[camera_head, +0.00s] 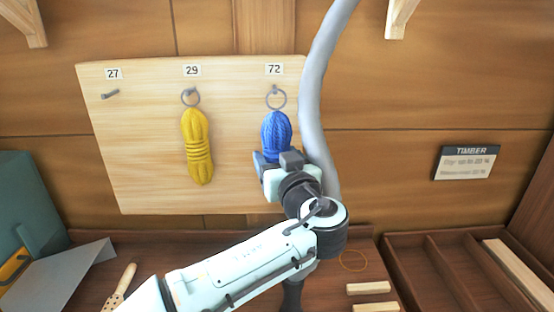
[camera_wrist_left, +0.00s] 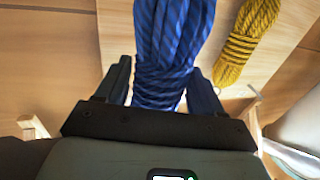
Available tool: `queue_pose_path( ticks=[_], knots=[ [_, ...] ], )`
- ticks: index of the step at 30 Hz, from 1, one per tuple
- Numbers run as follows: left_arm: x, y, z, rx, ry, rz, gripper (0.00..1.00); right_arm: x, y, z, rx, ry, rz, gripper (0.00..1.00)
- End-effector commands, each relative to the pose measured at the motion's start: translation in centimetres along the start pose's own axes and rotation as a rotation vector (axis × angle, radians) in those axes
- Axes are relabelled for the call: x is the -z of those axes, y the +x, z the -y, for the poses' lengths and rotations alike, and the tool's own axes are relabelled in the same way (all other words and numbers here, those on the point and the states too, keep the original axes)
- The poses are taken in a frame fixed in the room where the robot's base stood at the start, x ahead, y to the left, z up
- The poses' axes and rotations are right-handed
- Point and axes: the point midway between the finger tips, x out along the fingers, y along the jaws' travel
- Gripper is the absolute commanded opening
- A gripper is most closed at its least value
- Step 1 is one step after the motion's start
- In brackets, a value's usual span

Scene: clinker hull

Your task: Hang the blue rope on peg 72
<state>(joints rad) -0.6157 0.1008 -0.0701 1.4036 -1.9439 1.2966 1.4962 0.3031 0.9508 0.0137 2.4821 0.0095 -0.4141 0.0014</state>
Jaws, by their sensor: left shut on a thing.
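The blue rope (camera_head: 277,133) is a coiled hank with a metal ring (camera_head: 276,98) at its top. It hangs upright below the 72 label (camera_head: 274,69) on the pale peg board (camera_head: 150,150). The ring is at peg 72 and looks to be over it, though the peg itself is hard to make out. My left gripper (camera_head: 278,160) is shut on the lower part of the blue rope. In the left wrist view the rope (camera_wrist_left: 172,50) stands between the two fingers (camera_wrist_left: 160,90). My right gripper is not in view.
A yellow rope (camera_head: 197,148) hangs by its ring at 29, left of the blue one. Peg 27 (camera_head: 110,94) is bare. A thick grey curved tube (camera_head: 318,80) passes close to the right of the blue rope. Below are a bench, wood blocks (camera_head: 368,288) and a divided tray (camera_head: 432,240).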

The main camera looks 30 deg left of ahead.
Motion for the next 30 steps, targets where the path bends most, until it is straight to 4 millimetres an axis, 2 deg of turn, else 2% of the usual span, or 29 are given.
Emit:
queue_pose_path(
  ticks=[23, 30],
  knots=[
    [-0.2, 4.6, -1.1, 0.002, -0.001, 0.000, 0.30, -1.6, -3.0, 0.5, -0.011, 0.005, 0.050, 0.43],
    [-0.2, 6.0, -1.6, 0.001, 0.000, -0.001, 0.30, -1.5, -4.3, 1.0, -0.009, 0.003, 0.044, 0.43]
  ],
)
